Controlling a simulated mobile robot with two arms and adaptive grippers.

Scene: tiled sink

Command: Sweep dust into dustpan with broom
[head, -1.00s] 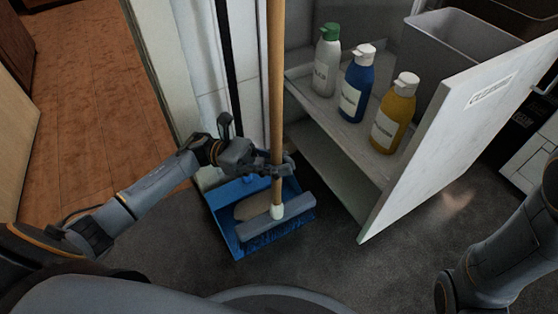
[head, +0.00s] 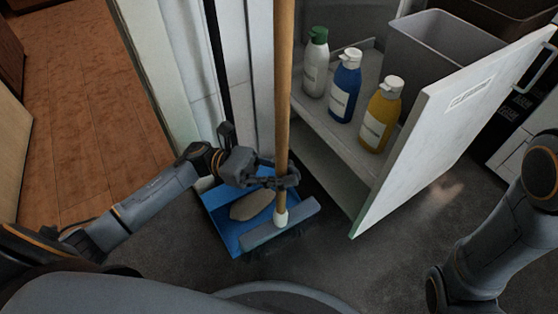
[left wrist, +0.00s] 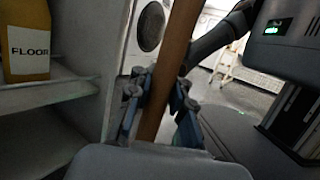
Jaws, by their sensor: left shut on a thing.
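My left gripper (head: 284,179) is shut on the wooden handle of the broom (head: 282,110), just above its head. The handle stands nearly upright between the fingers in the left wrist view (left wrist: 162,105). The broom head (head: 279,229) is a blue-grey bar at the front right edge of the blue dustpan (head: 226,229), partly over it. The dustpan lies on the dark floor. A tan patch of dust (head: 251,205) shows in the dustpan, behind the broom head. The bristles' contact with the floor is hard to see. My right gripper is not in view.
An open white cabinet door (head: 440,135) stands at the right of the dustpan. White, blue and yellow bottles (head: 345,88) stand on the cabinet shelf, beside a grey bin (head: 440,45). Dark floor (head: 330,265) is clear in front.

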